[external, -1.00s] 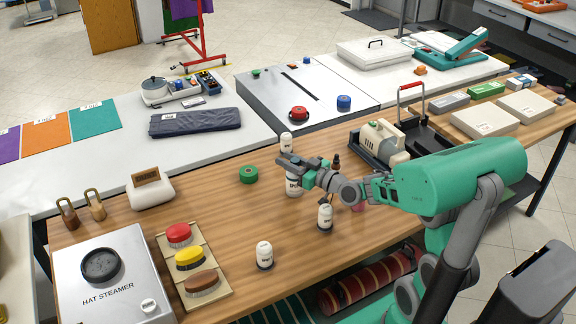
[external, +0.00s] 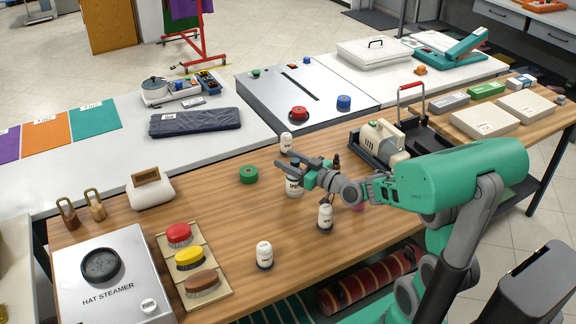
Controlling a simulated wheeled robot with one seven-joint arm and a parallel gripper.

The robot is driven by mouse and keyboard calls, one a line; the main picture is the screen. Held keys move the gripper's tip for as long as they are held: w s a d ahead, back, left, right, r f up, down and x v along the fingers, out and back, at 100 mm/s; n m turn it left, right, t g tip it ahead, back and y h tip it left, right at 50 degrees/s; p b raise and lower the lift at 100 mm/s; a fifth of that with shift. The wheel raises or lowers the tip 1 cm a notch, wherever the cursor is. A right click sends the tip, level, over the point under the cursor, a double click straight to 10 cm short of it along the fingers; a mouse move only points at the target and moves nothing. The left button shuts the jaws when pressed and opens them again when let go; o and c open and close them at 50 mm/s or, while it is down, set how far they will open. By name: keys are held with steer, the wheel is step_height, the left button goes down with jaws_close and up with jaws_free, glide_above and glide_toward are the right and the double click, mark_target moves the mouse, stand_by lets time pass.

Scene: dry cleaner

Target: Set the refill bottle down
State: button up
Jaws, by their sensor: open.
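A white bottle with a dark label (external: 293,187) stands upright on the wooden table, partly hidden by my gripper. It looks wider than the other white bottles and is likely the refill bottle; its label is too small to read. My gripper (external: 298,162) is open at the bottle's upper part, with its fingers spread. I cannot tell whether a finger still touches it. Similar smaller bottles stand near: one behind (external: 286,142), one in front to the right (external: 325,216) and one toward the front edge (external: 264,254).
A green round item (external: 249,175) lies left of the gripper. A small dark bottle (external: 336,162) stands just right of it. Brushes (external: 190,258) and a hat steamer (external: 112,275) are at the left. Clear wood lies between the brushes and the bottles.

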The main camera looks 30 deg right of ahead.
steer(key=v, duration=1.1)
steer(key=shift+s+b, duration=0.25)
steer(key=shift+b, duration=0.15)
